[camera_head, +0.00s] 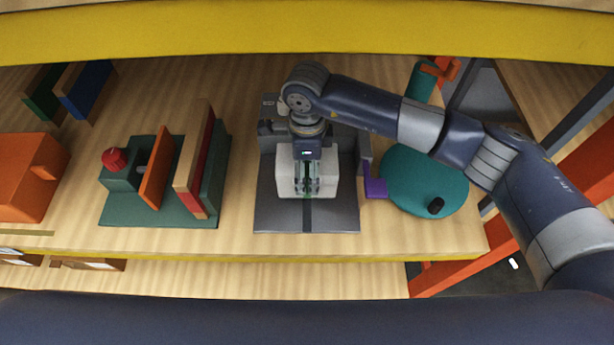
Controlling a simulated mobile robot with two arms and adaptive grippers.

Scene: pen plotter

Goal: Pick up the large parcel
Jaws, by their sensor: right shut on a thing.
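A pale grey-white box (325,183), the only parcel-like thing at my gripper, sits over the grey device with a flat base plate (275,217) in the middle of the wooden table. My right gripper (307,190) points down at the front of the box, with its fingers shut on it. The fingers and wrist hide part of the box, and I cannot tell whether its underside touches the plate. My left gripper is not in view.
A teal disc (425,185) with a black knob and a purple piece (376,188) lie right of the device. A green stand (125,213) with upright boards and an orange box (25,180) are left. A yellow beam (200,38) crosses the top.

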